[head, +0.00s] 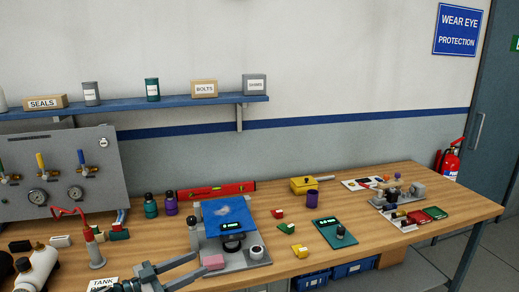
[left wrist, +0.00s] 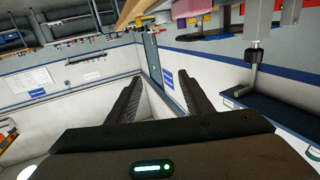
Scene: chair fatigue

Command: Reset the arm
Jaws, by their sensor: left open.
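My left gripper (head: 198,264) is at the bottom of the head view, in front of the grey test fixture (head: 252,259), with its two fingers apart and nothing between them. In the left wrist view its dark fingers (left wrist: 156,82) stand apart with the room's walls behind them. The fixture carries a tilted blue panel (head: 229,213), a small display and a round dial. A pink block (head: 213,262) sits at its front left, close to the gripper tips in the picture. Whether they touch cannot be told. My right gripper is in neither view.
The wooden bench (head: 375,235) holds a gauge panel (head: 60,172), a red lever stand (head: 95,250), bottles, a red level (head: 216,190), a green device (head: 335,233) and a yellow box (head: 304,185). A blue shelf (head: 185,104) hangs above. Bare wood lies at the right front.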

